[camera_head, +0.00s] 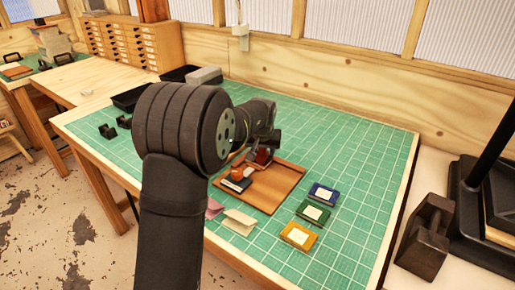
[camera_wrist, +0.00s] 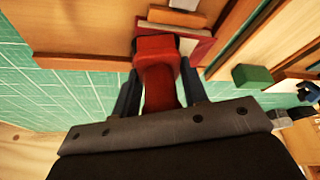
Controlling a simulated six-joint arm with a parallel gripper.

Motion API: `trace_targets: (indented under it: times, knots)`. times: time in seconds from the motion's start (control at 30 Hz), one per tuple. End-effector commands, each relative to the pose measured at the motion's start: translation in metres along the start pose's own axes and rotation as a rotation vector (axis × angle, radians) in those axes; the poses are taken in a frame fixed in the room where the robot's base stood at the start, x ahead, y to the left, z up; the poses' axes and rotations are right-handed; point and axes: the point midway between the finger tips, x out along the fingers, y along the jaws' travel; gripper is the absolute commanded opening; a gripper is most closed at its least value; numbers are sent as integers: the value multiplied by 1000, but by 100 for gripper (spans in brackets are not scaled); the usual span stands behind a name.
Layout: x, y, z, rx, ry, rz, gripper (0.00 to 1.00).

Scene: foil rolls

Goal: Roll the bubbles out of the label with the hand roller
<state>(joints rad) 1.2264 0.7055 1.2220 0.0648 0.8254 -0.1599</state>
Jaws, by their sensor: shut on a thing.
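My gripper (camera_wrist: 160,100) is shut on a red, waisted piece (camera_wrist: 159,85), which looks like the handle of the hand roller; its rolling end is not clear. In the head view my gripper (camera_head: 262,150) is over the back of the wooden tray (camera_head: 275,190), largely behind my own arm. A dark red flat thing with a pale edge (camera_wrist: 193,48) lies just past the held piece in the wrist view; I cannot tell whether they touch. Pale labels show on a blue block (camera_head: 323,193), a green block (camera_head: 313,211) and a yellow block (camera_head: 298,236) right of the tray. Bubbles cannot be made out.
A dark booklet-like thing (camera_head: 236,184) and an orange-brown rounded thing (camera_head: 238,174) are in the tray's left part. Folded pink (camera_head: 213,208) and cream (camera_head: 239,221) cards stand in front. The green mat (camera_head: 360,165) is clear at right. Dark trays stand at the back left.

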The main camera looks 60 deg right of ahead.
Motion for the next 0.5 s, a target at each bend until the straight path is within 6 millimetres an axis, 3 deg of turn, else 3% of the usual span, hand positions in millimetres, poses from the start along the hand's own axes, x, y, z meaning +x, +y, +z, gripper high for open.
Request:
trace_targets:
  times: [0.13,0.5]
  knots:
    - [-2,13,6,3,-1,0,18]
    - [4,-21,-9,-1,-1,-1,18]
